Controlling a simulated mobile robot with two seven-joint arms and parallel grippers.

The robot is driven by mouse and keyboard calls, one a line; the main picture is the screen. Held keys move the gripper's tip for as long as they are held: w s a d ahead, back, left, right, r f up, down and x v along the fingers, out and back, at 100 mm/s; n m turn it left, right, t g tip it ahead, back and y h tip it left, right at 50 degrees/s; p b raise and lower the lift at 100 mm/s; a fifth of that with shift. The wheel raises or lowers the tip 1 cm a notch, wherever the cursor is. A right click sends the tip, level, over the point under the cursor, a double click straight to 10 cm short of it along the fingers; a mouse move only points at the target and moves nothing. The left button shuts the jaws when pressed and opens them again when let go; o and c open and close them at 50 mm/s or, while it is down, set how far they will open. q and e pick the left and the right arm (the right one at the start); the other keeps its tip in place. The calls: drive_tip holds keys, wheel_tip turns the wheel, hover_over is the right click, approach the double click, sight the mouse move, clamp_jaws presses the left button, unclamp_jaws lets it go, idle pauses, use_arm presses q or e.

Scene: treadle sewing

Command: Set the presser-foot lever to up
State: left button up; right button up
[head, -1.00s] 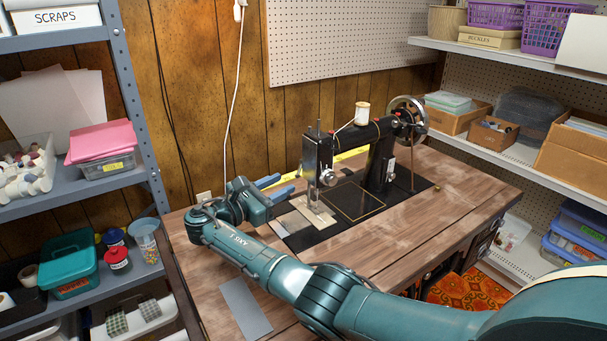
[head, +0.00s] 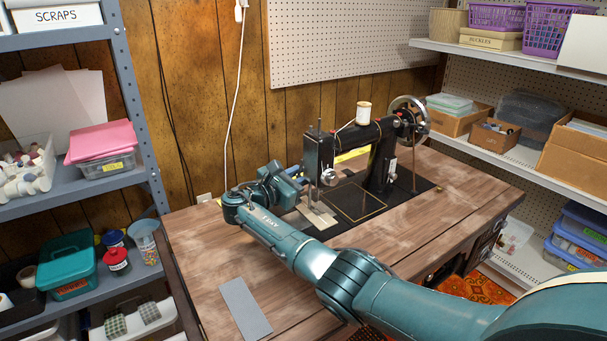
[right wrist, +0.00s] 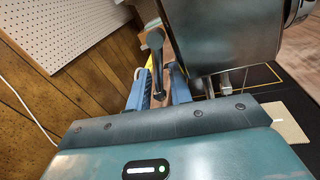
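The black sewing machine (head: 376,150) stands on the wooden table, and its head end (head: 319,155) faces left. My right gripper (head: 292,178) is close behind and left of that head end, its fingertips mostly hidden in the head view. In the right wrist view its two blue fingers (right wrist: 158,90) are apart, so it is open. A dark lever with a rounded end (right wrist: 156,42), apparently the presser-foot lever, shows between the fingers beside the grey machine head (right wrist: 225,35). I cannot tell whether either finger touches it. My left gripper is not in view.
Beige cloth (head: 316,217) lies under the needle area. A thread spool (head: 363,113) stands on top of the machine, with the handwheel (head: 408,118) at right. A grey flat piece (head: 245,308) lies on the table (head: 205,265) front left. Shelves flank both sides.

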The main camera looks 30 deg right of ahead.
clamp_jaws()
